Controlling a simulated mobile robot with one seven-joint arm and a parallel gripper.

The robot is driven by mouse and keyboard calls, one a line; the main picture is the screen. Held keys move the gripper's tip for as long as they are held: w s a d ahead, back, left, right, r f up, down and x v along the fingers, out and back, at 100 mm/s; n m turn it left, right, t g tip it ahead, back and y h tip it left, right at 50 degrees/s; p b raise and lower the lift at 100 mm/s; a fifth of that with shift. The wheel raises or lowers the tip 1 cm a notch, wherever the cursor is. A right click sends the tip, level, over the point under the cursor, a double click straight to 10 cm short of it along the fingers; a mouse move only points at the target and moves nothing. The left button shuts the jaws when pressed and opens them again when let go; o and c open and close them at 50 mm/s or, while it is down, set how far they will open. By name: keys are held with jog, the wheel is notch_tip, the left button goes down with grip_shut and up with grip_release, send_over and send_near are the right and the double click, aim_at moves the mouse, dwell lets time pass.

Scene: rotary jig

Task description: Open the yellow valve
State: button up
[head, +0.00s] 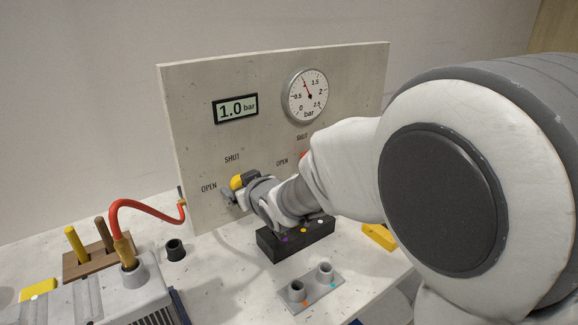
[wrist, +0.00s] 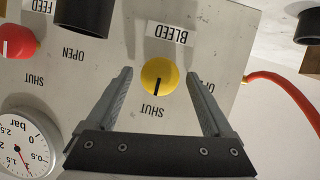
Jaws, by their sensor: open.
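The yellow valve (head: 237,182) is a round knob on the upright panel, partly hidden by my gripper in the head view. In the wrist view the yellow valve (wrist: 159,75) sits under an upside-down BLEED label (wrist: 166,34). Its black mark points toward the word SHUT (wrist: 152,111); the word OPEN is off to the right, partly behind a finger. My gripper (wrist: 160,74) is open, with one finger on each side of the knob and visible gaps between. In the head view my gripper (head: 241,193) is close to the panel at the knob.
A red knob (wrist: 18,42) labelled FEED is beside it on the panel. The display (head: 236,108) reads 1.0 bar, above the valve, near a round gauge (head: 306,95). A red hose (head: 148,204) runs to the panel's left edge. A black block (head: 294,241) stands below my arm.

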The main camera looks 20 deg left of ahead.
jog(key=c, duration=1.4)
jog(key=shift+o, duration=0.2)
